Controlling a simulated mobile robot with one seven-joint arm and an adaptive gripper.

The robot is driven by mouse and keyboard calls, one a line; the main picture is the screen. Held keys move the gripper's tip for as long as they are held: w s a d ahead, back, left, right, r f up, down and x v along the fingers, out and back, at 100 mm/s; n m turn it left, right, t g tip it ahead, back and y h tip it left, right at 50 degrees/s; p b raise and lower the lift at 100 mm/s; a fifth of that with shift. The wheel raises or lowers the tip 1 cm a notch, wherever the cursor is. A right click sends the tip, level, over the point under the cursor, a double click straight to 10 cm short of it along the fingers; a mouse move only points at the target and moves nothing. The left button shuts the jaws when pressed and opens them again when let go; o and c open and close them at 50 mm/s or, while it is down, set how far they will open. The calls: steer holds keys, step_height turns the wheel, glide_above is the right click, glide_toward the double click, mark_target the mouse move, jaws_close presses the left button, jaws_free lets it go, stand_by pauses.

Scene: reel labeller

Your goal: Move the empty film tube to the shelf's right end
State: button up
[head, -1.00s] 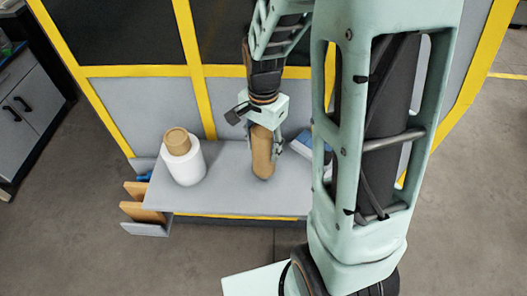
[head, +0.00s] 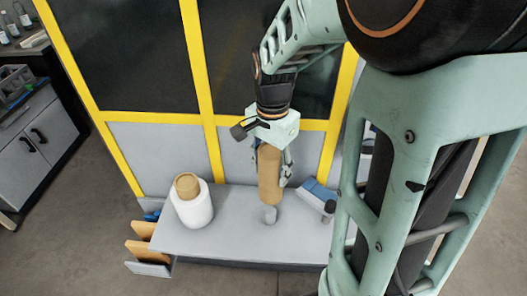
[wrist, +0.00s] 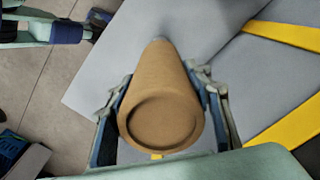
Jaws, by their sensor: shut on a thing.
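The empty film tube (head: 270,178) is a plain brown cardboard cylinder, held upright over the shelf (head: 232,238). My gripper (head: 272,165) is shut on it, with one finger on each side. In the wrist view the tube (wrist: 163,122) shows its round near end between the fingers of my gripper (wrist: 162,92). The tube looks clear of the peg. The shelf's right end is partly hidden behind my arm.
A white film roll (head: 194,208) with a brown core stands on the shelf's left part. A blue and grey device (head: 320,195) lies to the right of the tube. Brown boards (head: 141,251) sit in a rack at the shelf's left end. Yellow-framed panels rise behind the shelf.

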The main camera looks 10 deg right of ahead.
mark_target(272, 151)
steer(key=shift+r+p, duration=1.25)
steer(key=shift+r, duration=0.5)
